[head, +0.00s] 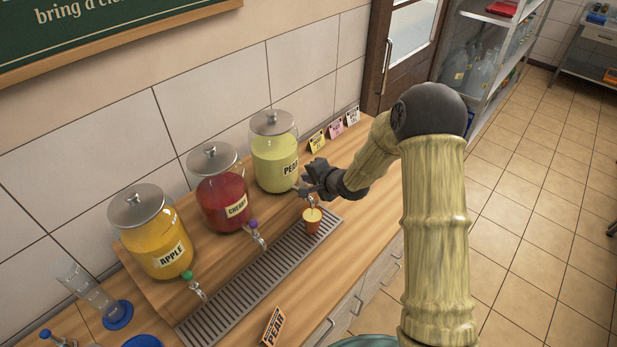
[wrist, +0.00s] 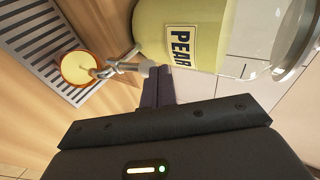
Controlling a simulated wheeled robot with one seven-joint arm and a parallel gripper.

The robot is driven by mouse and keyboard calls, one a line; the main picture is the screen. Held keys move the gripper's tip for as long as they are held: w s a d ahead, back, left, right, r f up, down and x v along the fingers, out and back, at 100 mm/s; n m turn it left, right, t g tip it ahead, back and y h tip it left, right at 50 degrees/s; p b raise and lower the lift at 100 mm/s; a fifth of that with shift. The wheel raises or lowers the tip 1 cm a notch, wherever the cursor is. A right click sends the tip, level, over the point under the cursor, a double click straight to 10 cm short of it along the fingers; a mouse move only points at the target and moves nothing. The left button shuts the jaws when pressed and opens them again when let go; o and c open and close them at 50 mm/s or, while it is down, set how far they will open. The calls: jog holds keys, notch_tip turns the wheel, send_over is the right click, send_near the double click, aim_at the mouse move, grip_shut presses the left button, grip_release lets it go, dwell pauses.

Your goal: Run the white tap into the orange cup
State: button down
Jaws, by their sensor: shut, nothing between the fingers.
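The orange cup (head: 312,225) stands upright on the metal drip grate, under the spout of the pear jar's tap. The cup also shows in the wrist view (wrist: 66,75), with pale yellow inside it. The tap (wrist: 122,67) is metal with a whitish knob (wrist: 146,68); its spout end is over the cup. In the head view my gripper mostly hides this tap. My gripper (wrist: 159,74) is shut and empty, its fingertips right at the knob; I cannot tell whether they touch. It also shows in the head view (head: 306,191). The jar labelled PEAR (head: 275,158) holds pale yellow-green liquid.
The cherry jar (head: 222,195) with a purple tap and the apple jar (head: 160,235) with a green tap stand to the left. The grate (head: 245,283) is otherwise clear. A PEAR card (head: 273,327) stands in front; small cards (head: 336,127) stand behind.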

jog(key=shift+d+r, duration=0.1)
jog(key=shift+d, duration=0.1)
jog(key=s+d+r+n+g+h+b, duration=0.25)
jog(key=s+d+n+h+b, duration=0.3)
jog(key=s+d, duration=1.25)
jog(key=s+n+g+h+b, duration=0.1)
jog(key=s+n+g+b, duration=0.1)
jog(key=s, duration=0.9)
jog(key=shift+s+f+n+g, duration=0.2)
jog(key=shift+s+n+g, duration=0.15)
jog(key=shift+n+g, duration=0.4)
jog(key=shift+a+h, duration=0.1)
jog(key=shift+h, duration=0.15)
dwell(0.6)
